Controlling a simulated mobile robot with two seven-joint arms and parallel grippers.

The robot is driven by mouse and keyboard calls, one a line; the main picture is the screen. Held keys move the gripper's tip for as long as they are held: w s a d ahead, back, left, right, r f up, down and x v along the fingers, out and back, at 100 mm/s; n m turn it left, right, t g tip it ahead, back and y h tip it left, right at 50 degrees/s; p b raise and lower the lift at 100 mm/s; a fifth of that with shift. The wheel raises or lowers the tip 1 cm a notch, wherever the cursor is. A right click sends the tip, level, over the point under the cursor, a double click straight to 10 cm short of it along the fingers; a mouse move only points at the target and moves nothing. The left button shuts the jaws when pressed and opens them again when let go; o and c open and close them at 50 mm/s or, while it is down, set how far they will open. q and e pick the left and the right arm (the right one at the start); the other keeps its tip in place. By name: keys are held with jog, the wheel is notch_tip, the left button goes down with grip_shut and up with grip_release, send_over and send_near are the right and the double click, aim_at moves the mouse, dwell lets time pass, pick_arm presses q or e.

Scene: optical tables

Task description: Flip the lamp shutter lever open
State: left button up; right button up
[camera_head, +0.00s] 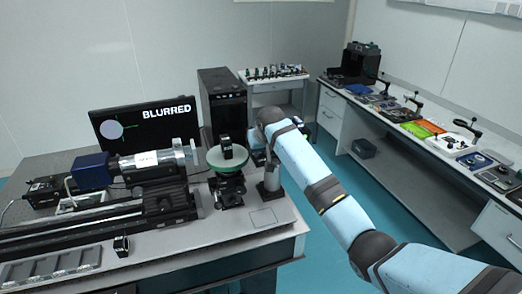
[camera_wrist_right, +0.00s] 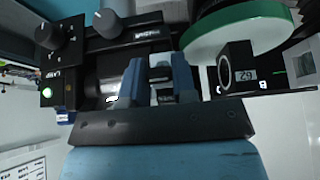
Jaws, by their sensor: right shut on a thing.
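In the right wrist view, the lamp housing (camera_wrist_right: 52,72) is a dark box at the left with a LAMP label upside down, a lit green light and round knobs. My right gripper (camera_wrist_right: 158,70) is at the housing, with its two blue fingers closed around a small dark part, apparently the shutter lever (camera_wrist_right: 160,74). The fingers hide much of it, so I cannot tell its angle. In the head view my right arm reaches in from the lower right and ends at the table's right side, covering most of the lamp. My left gripper is not in view.
A green-rimmed disc (camera_wrist_right: 240,30) and a black ring mount (camera_wrist_right: 237,70) are close beside the right gripper. In the head view, a monitor (camera_head: 148,128) reads BLURRED behind the optical rail and cylinder (camera_head: 150,165). A side bench (camera_head: 400,135) with several instruments stands at the right.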

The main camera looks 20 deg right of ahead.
jog(key=o, duration=0.9)
jog(key=shift+r, duration=0.1)
jog(key=shift+b+v, duration=1.35)
jog(key=shift+v, duration=5.5)
